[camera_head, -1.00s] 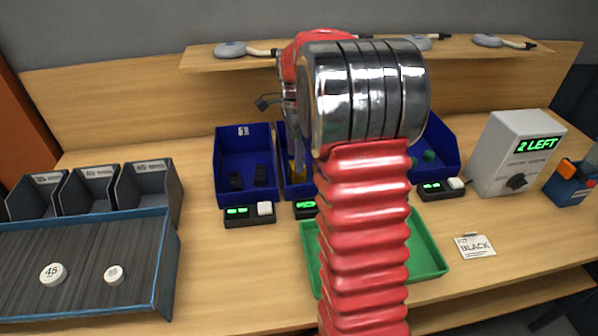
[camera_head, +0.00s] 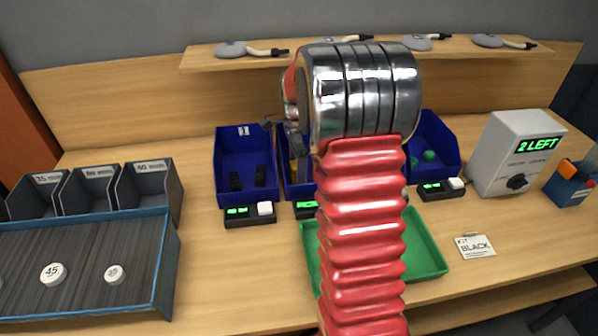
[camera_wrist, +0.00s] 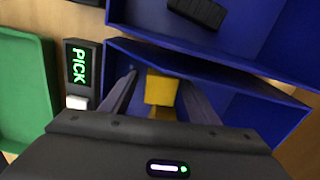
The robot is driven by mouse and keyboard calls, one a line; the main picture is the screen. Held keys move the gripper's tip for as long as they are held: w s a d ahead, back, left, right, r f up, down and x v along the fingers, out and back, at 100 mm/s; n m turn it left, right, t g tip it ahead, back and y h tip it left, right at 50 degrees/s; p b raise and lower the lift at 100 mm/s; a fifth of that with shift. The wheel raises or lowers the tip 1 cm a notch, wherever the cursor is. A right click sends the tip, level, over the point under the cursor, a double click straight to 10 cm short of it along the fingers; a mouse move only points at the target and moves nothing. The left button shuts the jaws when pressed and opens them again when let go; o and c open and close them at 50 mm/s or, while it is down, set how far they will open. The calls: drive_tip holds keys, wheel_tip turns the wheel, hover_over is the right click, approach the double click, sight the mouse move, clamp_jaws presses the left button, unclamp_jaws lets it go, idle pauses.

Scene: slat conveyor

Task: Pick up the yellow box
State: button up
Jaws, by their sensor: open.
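The yellow box (camera_wrist: 161,88) is inside the middle blue bin (camera_wrist: 228,92), with another yellow surface just below it in the wrist view. My gripper (camera_wrist: 160,78) is open, with one dark finger on each side of the yellow box. I cannot tell whether either finger touches it. In the head view my arm hides most of the middle blue bin (camera_head: 304,190) and nearly all of the yellow.
A left blue bin (camera_head: 245,195) holds black blocks; a right blue bin (camera_head: 447,165) holds green pieces. A green tray (camera_head: 425,245) lies in front. A lit "PICK" display (camera_wrist: 78,66) is beside the middle bin. A conveyor (camera_head: 90,250) with pale discs is at left.

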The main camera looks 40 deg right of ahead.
drive_tip(key=shift+c, duration=0.2)
drive_tip(key=c, duration=1.1)
